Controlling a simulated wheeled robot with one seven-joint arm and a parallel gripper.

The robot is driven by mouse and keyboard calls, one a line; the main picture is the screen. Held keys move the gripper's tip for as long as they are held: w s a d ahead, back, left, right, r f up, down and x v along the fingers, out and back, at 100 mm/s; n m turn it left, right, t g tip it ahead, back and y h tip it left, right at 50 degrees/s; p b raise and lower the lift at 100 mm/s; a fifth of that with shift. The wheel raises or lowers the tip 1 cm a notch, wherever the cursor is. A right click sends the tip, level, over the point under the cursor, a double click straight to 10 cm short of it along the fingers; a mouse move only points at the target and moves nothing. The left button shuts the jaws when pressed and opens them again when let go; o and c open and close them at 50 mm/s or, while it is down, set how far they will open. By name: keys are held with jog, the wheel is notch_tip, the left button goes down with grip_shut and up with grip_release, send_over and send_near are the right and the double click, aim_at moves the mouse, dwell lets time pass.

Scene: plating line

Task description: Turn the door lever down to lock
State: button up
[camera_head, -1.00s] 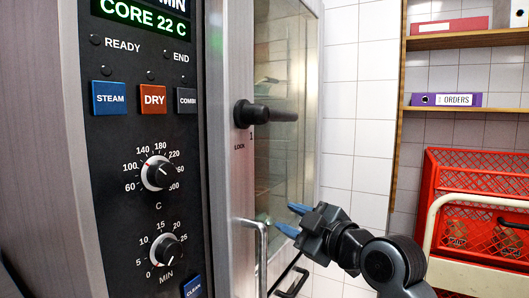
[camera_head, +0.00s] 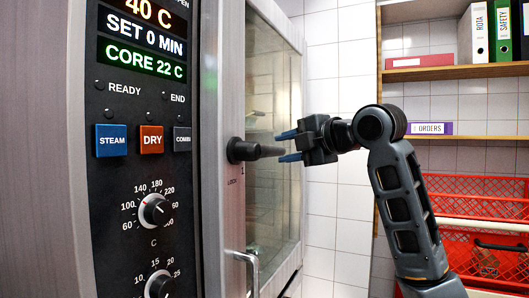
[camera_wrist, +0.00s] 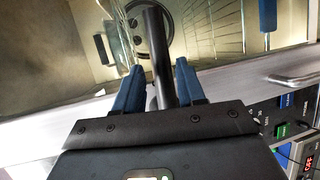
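The black door lever (camera_head: 262,151) sticks out to the right from its round hub on the oven door's steel edge and lies about level. A small LOCK mark (camera_head: 235,182) is below the hub. My gripper (camera_head: 288,146) is at the lever's free end, one blue finger above it and one below. In the wrist view the lever (camera_wrist: 158,45) runs between the two spread fingers (camera_wrist: 158,85) of my gripper. Gaps show on both sides, so the gripper is open and not clamped on it. Whether a finger touches the lever I cannot tell.
The glass oven door (camera_head: 272,105) is behind the lever, with a steel handle (camera_head: 247,265) below it. The control panel (camera_head: 140,185) with knobs and buttons is at left. Shelves with binders (camera_head: 480,35) and red crates (camera_head: 485,195) stand at right.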

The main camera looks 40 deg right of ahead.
aim_at(268, 152)
jog(key=p+x, duration=0.1)
jog(key=x, duration=0.6)
grip_shut()
dwell(0.3)
